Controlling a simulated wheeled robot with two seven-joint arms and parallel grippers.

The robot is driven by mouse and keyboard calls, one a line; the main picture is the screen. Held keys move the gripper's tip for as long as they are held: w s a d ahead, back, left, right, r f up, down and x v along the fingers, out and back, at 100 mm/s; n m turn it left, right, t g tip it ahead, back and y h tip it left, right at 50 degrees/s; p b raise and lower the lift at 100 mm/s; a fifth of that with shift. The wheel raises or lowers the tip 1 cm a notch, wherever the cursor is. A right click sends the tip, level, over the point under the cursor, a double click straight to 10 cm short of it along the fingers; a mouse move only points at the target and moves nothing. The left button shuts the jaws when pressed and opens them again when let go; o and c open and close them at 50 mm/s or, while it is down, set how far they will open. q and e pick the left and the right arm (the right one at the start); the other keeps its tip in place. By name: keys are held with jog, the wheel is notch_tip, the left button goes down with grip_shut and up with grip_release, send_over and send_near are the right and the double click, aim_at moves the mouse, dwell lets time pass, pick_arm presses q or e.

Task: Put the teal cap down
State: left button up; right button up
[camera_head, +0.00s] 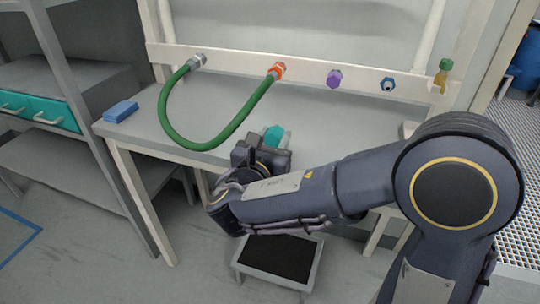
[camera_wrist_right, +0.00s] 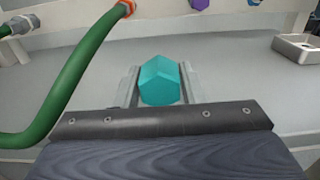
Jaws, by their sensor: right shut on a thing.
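The teal cap (camera_head: 273,134) is a small faceted piece held at the front of my right gripper (camera_head: 278,138), over the front part of the grey bench (camera_head: 225,150). In the right wrist view the teal cap (camera_wrist_right: 160,80) sits between the two fingers of my right gripper (camera_wrist_right: 160,88), which is shut on it. I cannot tell whether the cap touches the bench top. My left gripper is not in view.
A green hose (camera_head: 172,122) loops over the bench between a grey fitting (camera_head: 198,61) and an orange one (camera_head: 277,70) on the back rail. A purple cap (camera_head: 334,78) and a blue fitting (camera_head: 387,85) are also there. A metal tray (camera_wrist_right: 298,47) lies right. A blue block (camera_head: 121,111) lies left.

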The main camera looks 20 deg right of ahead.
jog(key=shift+w+a+f, duration=0.1)
jog(key=shift+w+f, duration=0.25)
jog(key=shift+f, duration=0.15)
jog(key=f, duration=0.1)
jog(key=f+b, duration=0.1)
jog(key=f, duration=0.1)
jog(key=shift+w+f, duration=0.15)
jog(key=shift+w, duration=0.2)
jog(key=shift+f, duration=0.25)
jog(key=shift+f+b, duration=0.3)
jog(key=shift+b, duration=0.05)
jog(key=o, duration=1.2)
